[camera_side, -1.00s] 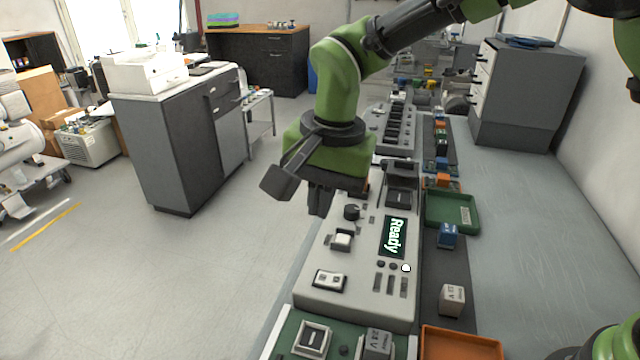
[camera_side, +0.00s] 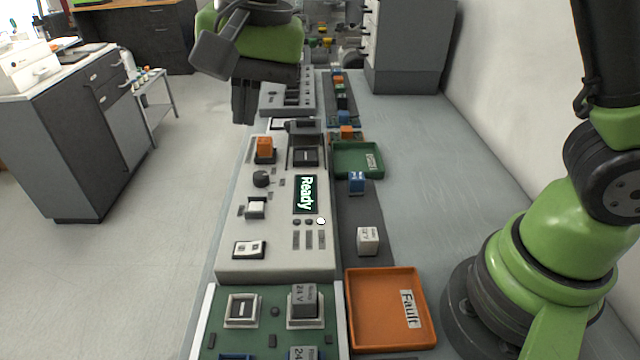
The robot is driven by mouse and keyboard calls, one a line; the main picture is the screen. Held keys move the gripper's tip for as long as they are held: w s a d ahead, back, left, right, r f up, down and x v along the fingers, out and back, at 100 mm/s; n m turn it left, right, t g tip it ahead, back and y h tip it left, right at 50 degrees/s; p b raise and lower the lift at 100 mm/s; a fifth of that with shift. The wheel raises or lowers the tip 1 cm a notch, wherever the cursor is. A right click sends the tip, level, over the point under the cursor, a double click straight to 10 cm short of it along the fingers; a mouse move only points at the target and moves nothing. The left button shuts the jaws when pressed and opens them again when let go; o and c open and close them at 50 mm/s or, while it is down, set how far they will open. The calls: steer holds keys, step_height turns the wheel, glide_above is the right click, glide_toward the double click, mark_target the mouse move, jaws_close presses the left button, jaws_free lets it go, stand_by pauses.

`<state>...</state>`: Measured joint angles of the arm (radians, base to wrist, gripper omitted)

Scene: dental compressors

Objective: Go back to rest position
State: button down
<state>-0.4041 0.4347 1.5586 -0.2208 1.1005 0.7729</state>
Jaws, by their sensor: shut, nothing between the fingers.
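My gripper (camera_side: 243,104) is at the upper left of the side view, pointing down with its dark fingers together and nothing between them. It hangs above the far left part of the grey test panel (camera_side: 232,262), apart from it. The panel's screen (camera_side: 306,194) reads "Ready" in green. An orange block (camera_side: 265,147) stands in a dark socket on the panel, below and right of my fingers. A dark socket (camera_side: 304,157) with a raised lid-like part behind it is to the right.
A green tray (camera_side: 345,170) and an orange tray (camera_side: 354,337) labelled "Fault" lie right of the panel. A green board (camera_side: 260,339) with relays is in front. The grey bench (camera_side: 430,150) is clear at right.

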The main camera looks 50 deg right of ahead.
steer(key=s+d+r+n+t, duration=0.2)
steer(key=s+d+r+t, duration=0.1)
steer(key=s+d+r, duration=0.5)
steer(key=s+d+f+n+t, duration=0.2)
steer(key=s+d, duration=0.2)
steer(key=s, duration=0.6)
steer(key=shift+s+d, duration=0.2)
